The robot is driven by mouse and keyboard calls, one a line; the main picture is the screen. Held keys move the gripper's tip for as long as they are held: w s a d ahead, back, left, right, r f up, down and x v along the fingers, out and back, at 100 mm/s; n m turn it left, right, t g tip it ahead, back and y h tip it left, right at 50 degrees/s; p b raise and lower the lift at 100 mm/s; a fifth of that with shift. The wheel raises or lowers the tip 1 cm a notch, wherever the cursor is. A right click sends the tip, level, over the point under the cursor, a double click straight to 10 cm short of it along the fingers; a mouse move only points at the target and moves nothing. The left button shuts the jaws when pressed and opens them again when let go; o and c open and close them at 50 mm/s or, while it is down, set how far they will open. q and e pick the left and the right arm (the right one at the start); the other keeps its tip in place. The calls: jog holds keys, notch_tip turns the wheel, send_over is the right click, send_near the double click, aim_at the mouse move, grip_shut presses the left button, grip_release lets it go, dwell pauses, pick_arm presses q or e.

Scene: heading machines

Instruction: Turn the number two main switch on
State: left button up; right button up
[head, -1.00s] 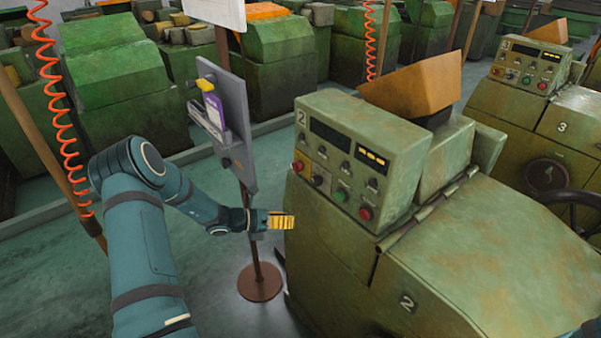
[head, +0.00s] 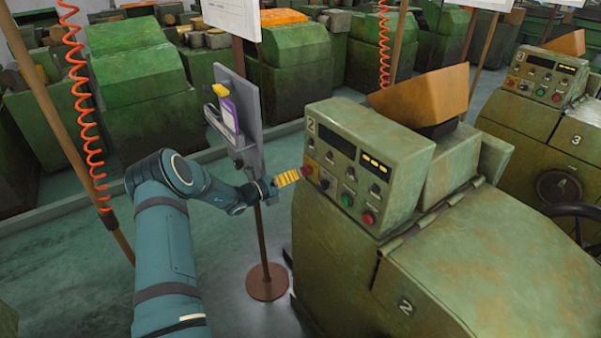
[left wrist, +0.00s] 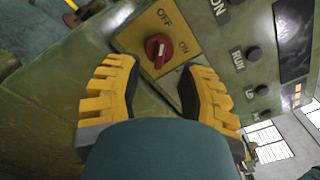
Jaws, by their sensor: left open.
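The number two machine's main switch is a red rotary knob (head: 307,171) at the left end of its control panel (head: 347,186). In the left wrist view the red knob (left wrist: 158,50) sits on a yellow plate (left wrist: 146,34) marked OFF and ON. A pale line on the knob runs roughly toward OFF. My left gripper (head: 288,178) has yellow ribbed fingers and is just left of the knob in the head view. In the left wrist view my left gripper (left wrist: 157,72) is open, with the knob ahead between its fingertips; contact is not visible. My right gripper is not in view.
The panel's green button (head: 347,200) and red button (head: 368,218) lie right of the switch. A grey board on a post (head: 238,115) stands close behind my left forearm. Machine number three (head: 545,130) stands at the right. Open floor lies left of machine two.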

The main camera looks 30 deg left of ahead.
aim_at(306, 171)
pick_arm(q)
jog(key=shift+x, duration=2.05)
grip_shut()
